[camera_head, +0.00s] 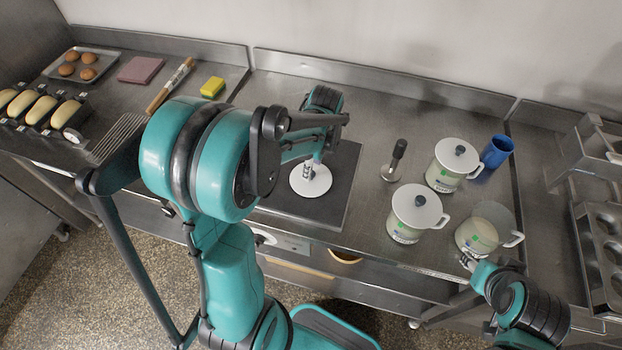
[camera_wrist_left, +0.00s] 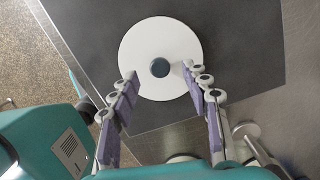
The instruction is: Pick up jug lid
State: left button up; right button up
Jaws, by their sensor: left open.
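The jug lid (camera_head: 300,187), a white disc with a dark round knob, lies on the dark mat (camera_head: 335,205). It also shows in the left wrist view (camera_wrist_left: 140,45). My left gripper (camera_head: 312,166) is over the lid. In the left wrist view my open left gripper (camera_wrist_left: 160,76) has its purple-padded fingers apart, either side of and short of the knob; contact cannot be told. An open jug (camera_head: 476,236) with pale contents stands at the right. My right gripper (camera_head: 467,262) is beside this jug's lower left; its fingers are too small to read.
Two lidded jugs (camera_head: 404,231) (camera_head: 441,178), a blue cup (camera_head: 497,151) and a dark-handled tool (camera_head: 397,160) stand right of the mat. A yellow sponge (camera_head: 212,87), rolling pin (camera_head: 171,86) and bun tray (camera_head: 96,54) are at left.

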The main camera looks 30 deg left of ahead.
pick_arm(q)
jog(key=shift+a+f+b, duration=0.15)
jog(key=shift+f+b, duration=0.15)
jog(key=shift+f, duration=1.2)
grip_shut()
jog(key=shift+r, duration=0.2)
